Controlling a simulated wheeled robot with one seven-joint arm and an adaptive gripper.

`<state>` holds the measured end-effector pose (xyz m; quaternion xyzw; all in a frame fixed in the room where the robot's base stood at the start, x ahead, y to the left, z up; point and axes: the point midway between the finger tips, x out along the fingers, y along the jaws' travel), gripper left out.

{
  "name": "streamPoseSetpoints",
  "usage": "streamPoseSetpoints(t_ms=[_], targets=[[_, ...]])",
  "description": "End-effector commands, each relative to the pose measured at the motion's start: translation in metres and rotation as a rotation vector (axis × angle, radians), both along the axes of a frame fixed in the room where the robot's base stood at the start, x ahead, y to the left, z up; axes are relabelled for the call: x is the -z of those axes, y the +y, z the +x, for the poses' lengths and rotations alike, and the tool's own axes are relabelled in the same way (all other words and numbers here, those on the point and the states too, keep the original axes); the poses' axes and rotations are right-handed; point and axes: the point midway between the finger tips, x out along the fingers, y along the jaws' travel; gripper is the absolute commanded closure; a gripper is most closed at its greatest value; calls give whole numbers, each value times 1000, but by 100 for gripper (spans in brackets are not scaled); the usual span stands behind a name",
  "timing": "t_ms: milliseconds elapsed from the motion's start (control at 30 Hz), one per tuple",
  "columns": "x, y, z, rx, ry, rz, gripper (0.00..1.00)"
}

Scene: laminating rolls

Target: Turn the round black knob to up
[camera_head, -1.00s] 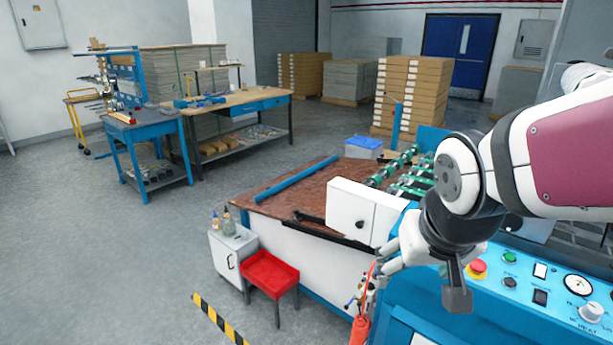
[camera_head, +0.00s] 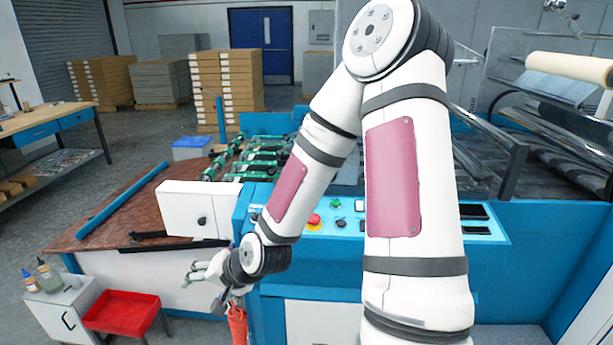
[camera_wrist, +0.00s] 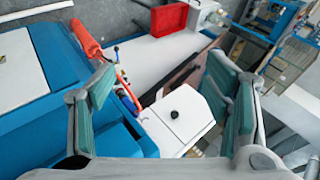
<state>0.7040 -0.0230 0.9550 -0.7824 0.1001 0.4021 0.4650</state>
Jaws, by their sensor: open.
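A small round black knob (camera_head: 202,221) sits on the face of a white box (camera_head: 182,208) at the machine's left front corner. In the wrist view the knob (camera_wrist: 174,114) lies on the white box (camera_wrist: 190,118), between my two fingers in the picture and beyond them. Which way the knob points is too small to tell. My gripper (camera_head: 200,268) is below the box in the head view, apart from the knob. In the wrist view my gripper (camera_wrist: 163,108) has its green-padded fingers spread wide with nothing between them.
The blue control panel (camera_head: 400,226) with a red button (camera_head: 314,220) lies behind my arm. A red hose-like object (camera_head: 238,322) hangs just below my gripper. A red tray (camera_head: 122,312) and a white cabinet (camera_head: 62,308) stand at lower left. Floor beyond is open.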

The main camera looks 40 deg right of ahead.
Motion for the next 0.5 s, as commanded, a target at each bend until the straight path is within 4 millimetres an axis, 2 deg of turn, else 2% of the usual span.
streamPoseSetpoints(t_ms=[100, 267, 367, 500], targets=[[4, -5, 19, 137, -79, 173, 29], [-10, -25, 44, 345, -213, 403, 29], [-25, -49, 57, 489, -309, 550, 29], [-50, -97, 66, 707, -463, 755, 29]])
